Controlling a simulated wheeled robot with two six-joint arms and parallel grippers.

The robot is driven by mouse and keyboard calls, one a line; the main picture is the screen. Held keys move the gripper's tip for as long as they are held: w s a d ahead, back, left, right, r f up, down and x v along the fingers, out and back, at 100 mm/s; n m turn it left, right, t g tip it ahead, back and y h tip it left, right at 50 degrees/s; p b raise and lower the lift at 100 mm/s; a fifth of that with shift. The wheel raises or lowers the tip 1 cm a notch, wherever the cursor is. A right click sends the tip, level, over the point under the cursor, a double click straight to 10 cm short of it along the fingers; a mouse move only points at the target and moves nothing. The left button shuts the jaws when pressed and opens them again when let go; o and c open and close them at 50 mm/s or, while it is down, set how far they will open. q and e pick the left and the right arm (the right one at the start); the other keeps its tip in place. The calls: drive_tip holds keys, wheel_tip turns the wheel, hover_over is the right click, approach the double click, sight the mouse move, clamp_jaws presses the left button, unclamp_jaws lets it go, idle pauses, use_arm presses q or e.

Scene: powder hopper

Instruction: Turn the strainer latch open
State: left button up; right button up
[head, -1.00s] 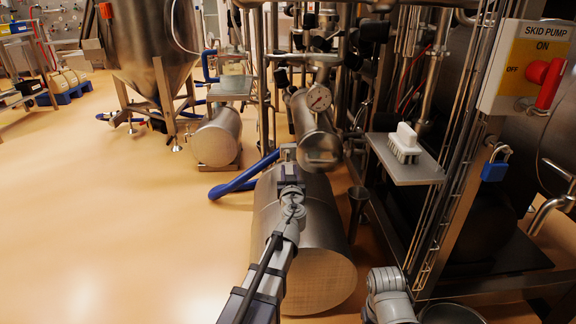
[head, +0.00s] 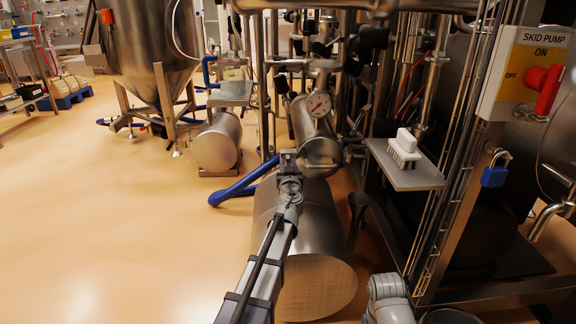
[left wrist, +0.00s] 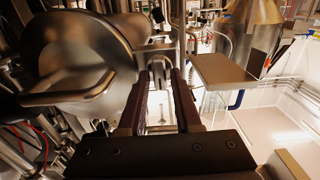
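The strainer is a steel cylinder (head: 318,148) with a round dial gauge on top, at the centre of the head view. In the left wrist view its round steel end cover (left wrist: 75,55) with a curved bar handle fills the left. A small metal fitting (left wrist: 156,62), which looks like the latch, shows between and just beyond my fingertips. My left gripper (head: 288,158) is at the strainer's left side. In the wrist view the left gripper's dark fingers (left wrist: 159,82) stand apart with a gap; contact with the fitting cannot be told. My right gripper is out of view.
A large steel drum (head: 310,240) lies below my left arm. A shelf with a white brush (head: 404,148) and the skid pump panel (head: 527,70) are at right. Pipes crowd behind the strainer. A blue hose (head: 240,188) runs at left; the floor further left is clear.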

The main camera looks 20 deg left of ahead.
use_arm(q)
clamp_jaws()
drive_tip(key=shift+m, duration=0.4)
drive_tip(key=m, duration=0.3)
drive_tip(key=shift+d, duration=0.1)
drive_tip(key=m, duration=0.3)
drive_tip(key=shift+m, duration=0.3)
drive_tip(key=m, duration=0.5)
drive_tip(key=shift+d+f, duration=0.1)
drive_tip(key=shift+f, duration=0.05)
drive_tip(key=m, duration=0.5)
drive_tip(key=shift+m, duration=0.4)
